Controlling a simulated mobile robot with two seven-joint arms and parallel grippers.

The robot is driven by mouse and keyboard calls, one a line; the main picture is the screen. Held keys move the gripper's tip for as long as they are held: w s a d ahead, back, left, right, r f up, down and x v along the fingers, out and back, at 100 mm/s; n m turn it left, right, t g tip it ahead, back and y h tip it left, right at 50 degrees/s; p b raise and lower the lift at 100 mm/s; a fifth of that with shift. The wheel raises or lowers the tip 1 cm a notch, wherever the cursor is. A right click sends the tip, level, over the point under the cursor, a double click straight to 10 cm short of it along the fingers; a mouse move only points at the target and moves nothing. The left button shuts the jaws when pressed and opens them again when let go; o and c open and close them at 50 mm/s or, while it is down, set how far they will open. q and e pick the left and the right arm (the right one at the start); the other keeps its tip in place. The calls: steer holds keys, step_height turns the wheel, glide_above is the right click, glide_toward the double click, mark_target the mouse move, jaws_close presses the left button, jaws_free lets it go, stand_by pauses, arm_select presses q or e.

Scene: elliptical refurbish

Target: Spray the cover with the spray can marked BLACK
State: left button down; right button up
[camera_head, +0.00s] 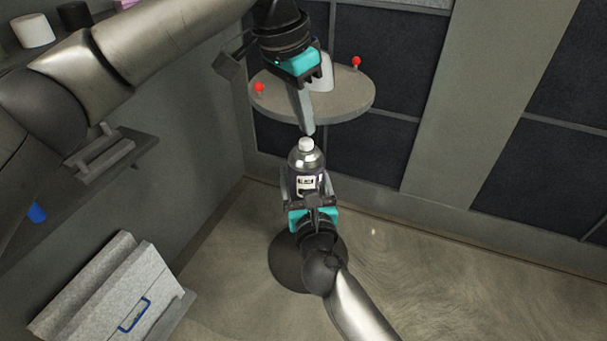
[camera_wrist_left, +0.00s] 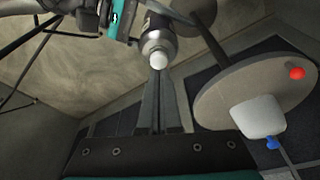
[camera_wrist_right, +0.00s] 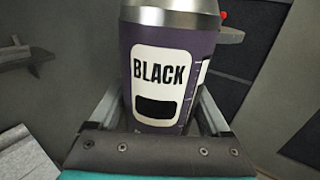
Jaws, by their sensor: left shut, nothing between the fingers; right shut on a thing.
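The spray can (camera_head: 306,163) is upright, with a dark purple body, silver shoulder and white top. Its BLACK label faces the right wrist view (camera_wrist_right: 158,75). My right gripper (camera_head: 306,182) is shut around the can's body and holds it above the floor. My left gripper (camera_head: 308,132) is shut and empty, its fingertips pointing down just above the white top (camera_wrist_left: 160,61); whether they touch it I cannot tell. A pale rounded piece (camera_head: 322,74), perhaps the cover, stands on the round table, partly hidden behind my left gripper; it shows more fully in the left wrist view (camera_wrist_left: 258,118).
The round grey table (camera_head: 345,103) carries red-topped knobs (camera_head: 356,61) near its edge. Shelves line the left wall, with a white cylinder (camera_head: 33,30) and a blue item (camera_head: 37,212). Pale slabs (camera_head: 110,295) stand lower left. Floor at right is clear.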

arm_select(q)
steer(key=shift+f, duration=0.1)
steer(key=shift+f, duration=1.05)
steer(key=shift+r, duration=2.55)
steer(key=shift+r, duration=0.2)
steer(key=v, duration=1.1)
steer(key=shift+a+r, duration=0.15)
steer(key=shift+r, duration=0.15)
steer(key=shift+f, duration=0.1)
